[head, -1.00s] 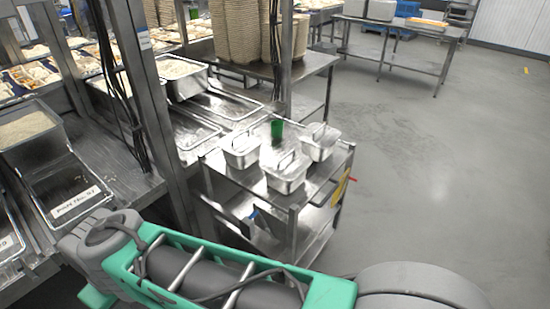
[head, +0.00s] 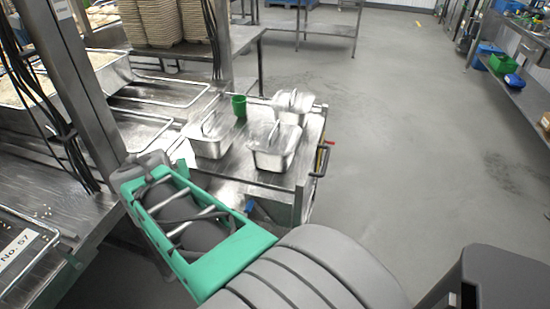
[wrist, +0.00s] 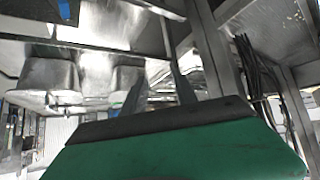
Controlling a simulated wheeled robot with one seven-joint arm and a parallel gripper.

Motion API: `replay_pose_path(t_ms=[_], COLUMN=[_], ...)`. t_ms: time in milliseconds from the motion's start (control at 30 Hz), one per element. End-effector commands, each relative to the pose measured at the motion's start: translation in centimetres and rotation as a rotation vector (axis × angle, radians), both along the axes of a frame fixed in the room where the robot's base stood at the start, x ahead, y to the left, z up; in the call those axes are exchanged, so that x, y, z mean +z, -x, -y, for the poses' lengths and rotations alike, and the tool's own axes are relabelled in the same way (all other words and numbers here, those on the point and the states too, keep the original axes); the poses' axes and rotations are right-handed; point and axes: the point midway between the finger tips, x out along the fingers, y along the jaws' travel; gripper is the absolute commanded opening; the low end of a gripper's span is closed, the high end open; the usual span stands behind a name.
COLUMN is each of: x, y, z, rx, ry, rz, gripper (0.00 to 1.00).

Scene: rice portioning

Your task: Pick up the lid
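Three small metal pans stand on a steel cart (head: 310,150) in the head view, each with a looped handle above a metal lid: the left lid (head: 206,130), the front lid (head: 274,138) and the back lid (head: 293,101). Which lid is meant, I cannot tell. My gripper (wrist: 158,74) shows in the wrist view with its two dark fingers apart and nothing between them. Two metal pans appear beyond it, a left pan (wrist: 45,82) and a nearer-centre pan (wrist: 124,76). In the head view my green arm link lies in front of the cart; the fingers are hidden there.
A green cup (head: 239,105) stands on the cart between the pans. A steel post (head: 88,85) with black cables rises left of the cart. Trays (head: 155,90) lie behind it. Open floor (head: 400,130) lies to the right.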

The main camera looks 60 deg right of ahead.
Motion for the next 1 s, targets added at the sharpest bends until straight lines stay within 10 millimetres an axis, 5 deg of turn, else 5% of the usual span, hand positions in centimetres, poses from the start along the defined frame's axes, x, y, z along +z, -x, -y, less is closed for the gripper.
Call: replay_pose_path(t_ms=[33, 100, 233, 433, 1000], x=[-4.6, -5.3, -4.3, -2.5, -2.6], y=[1.4, 4.4, 10.8, 14.8, 13.5], z=[6.2, 13.8, 22.4, 26.0, 33.4], rx=[-0.154, -0.338, -0.55, -0.639, -0.636], ry=[0.08, 0.221, 0.459, 0.61, 0.614], rz=[0.077, 0.185, 0.304, 0.354, 0.356], gripper=[0.34, 0.34, 0.34, 0.34, 0.34])
